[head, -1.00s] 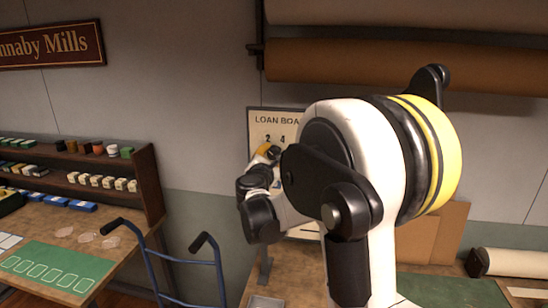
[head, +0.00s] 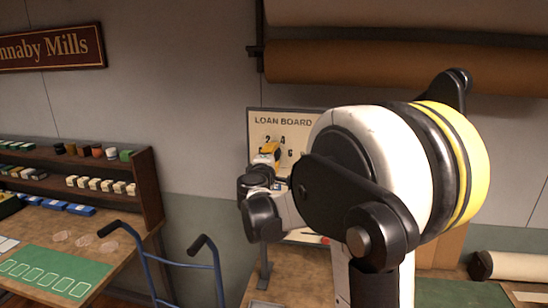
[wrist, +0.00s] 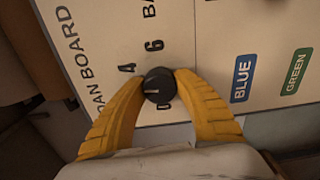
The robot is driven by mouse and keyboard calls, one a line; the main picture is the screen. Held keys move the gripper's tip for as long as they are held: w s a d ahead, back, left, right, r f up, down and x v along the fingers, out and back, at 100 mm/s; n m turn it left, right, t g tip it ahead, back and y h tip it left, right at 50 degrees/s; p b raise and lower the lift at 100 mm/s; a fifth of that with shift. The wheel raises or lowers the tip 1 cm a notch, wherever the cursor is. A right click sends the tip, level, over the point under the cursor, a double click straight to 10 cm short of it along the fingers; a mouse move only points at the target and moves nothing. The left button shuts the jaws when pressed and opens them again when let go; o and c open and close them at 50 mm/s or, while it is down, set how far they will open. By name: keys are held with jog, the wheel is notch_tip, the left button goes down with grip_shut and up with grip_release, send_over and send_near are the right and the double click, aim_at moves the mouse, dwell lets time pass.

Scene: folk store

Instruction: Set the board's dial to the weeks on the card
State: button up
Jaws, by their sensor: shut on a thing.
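The loan board (head: 284,119) stands upright against the wall. In the wrist view the board (wrist: 203,57) appears turned sideways, with the figures 4 and 6 readable beside the dial. The dial (wrist: 159,82) is a round black knob with a short pale mark on its face; I cannot tell exactly which figure the mark points at. My gripper (wrist: 160,88) is shut on the dial, one yellow finger on each side. In the head view my gripper (head: 268,152) is in front of the board and hides the dial. I cannot make out the card.
Blue (wrist: 243,78) and green (wrist: 296,71) labels are on the board. A blue hand truck (head: 180,264) stands left of the board's bench. A table with a green mat (head: 48,268) and a shelf (head: 150,190) are further left. Cloth rolls (head: 410,65) hang above.

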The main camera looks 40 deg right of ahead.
jog(key=shift+m+b, duration=0.3)
jog(key=shift+m, duration=1.9)
jog(key=o, duration=1.2)
jog(key=v, duration=1.2)
